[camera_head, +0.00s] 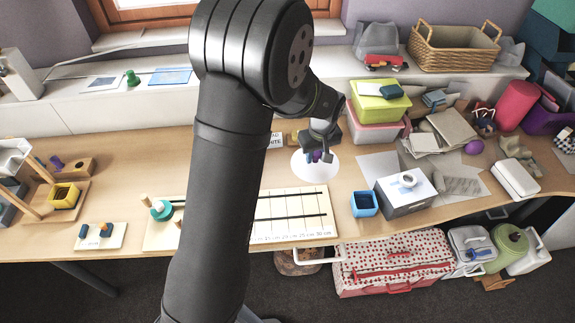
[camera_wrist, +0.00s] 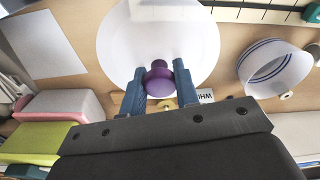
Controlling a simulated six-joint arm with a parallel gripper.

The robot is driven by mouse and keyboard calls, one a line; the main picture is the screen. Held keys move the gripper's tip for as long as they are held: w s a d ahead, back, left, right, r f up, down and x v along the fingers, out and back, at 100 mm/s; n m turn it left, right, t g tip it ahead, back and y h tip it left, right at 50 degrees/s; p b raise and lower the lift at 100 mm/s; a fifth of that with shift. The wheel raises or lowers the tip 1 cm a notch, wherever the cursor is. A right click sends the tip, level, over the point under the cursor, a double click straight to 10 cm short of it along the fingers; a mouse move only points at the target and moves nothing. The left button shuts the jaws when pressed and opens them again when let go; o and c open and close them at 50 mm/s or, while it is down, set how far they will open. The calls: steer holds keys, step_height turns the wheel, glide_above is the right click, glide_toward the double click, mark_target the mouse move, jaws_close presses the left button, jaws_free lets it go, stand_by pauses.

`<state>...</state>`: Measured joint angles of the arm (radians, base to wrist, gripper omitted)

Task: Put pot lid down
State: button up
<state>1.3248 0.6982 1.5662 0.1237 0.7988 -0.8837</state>
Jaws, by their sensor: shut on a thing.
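My gripper (camera_head: 318,158) hangs above the table in the middle of the head view, low over a white disc (camera_head: 304,166). In the wrist view its two blue fingers (camera_wrist: 160,88) are closed on either side of a purple knob-shaped piece (camera_wrist: 158,76), which I take as the pot lid's grip. The white disc also shows in the wrist view (camera_wrist: 125,45), behind the fingers. I cannot tell whether the purple piece is joined to the disc, or whether the disc touches the table. A white round vessel with blue bands (camera_wrist: 275,68) stands to the right there.
A ruled board (camera_head: 295,215) lies in front of the disc. A blue open box (camera_head: 364,204) and a grey box (camera_head: 404,198) stand to the right. Behind are a pink and green box stack (camera_head: 378,108) and a small sign (camera_head: 277,140). Bare table shows around the disc.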

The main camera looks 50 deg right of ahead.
steer(key=w+f, duration=0.2)
steer(key=w, duration=0.1)
steer(key=w+f, duration=0.2)
steer(key=w, duration=0.2)
steer(key=w+f, duration=0.3)
steer(key=w, duration=0.1)
steer(key=shift+d, duration=0.3)
steer(key=shift+f, duration=1.85)
steer(key=shift+f, duration=0.15)
steer(key=o, duration=0.9)
steer(key=shift+o, duration=0.2)
step_height(320, 180, up, 12)
steer(key=s, duration=0.1)
steer(key=shift+a, duration=0.35)
steer(key=shift+s, duration=0.1)
